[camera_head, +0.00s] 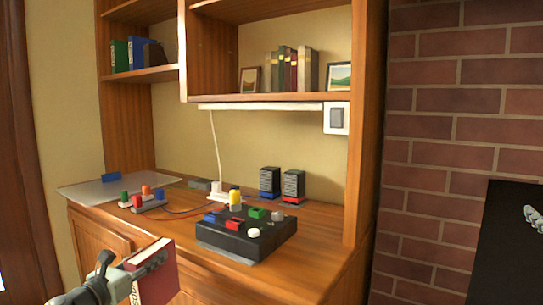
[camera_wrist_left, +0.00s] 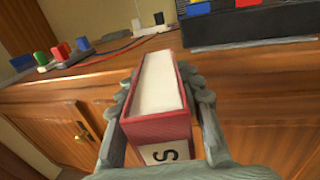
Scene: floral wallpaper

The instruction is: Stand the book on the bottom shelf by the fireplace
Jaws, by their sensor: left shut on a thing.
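A red book (camera_head: 158,281) with pale pages is held in my left gripper (camera_head: 132,275) at the lower left of the head view, in front of the desk's front. In the left wrist view the book (camera_wrist_left: 157,125) stands between the two grey fingers, which press on its covers. Its page edge faces up and its spine, with a dark letter on a pale label, faces the camera. A shelf (camera_head: 270,97) above the desk holds several books and two pictures. The brick fireplace wall (camera_head: 445,140) is on the right. My right gripper is out of view.
The wooden desk (camera_head: 180,228) carries a black box with coloured blocks (camera_head: 245,238), two dark speaker-like blocks (camera_head: 281,184), a grey sheet (camera_head: 85,190) and cables. A left shelf (camera_head: 150,74) holds several books. A tall wooden side panel (camera_head: 362,130) borders the bricks.

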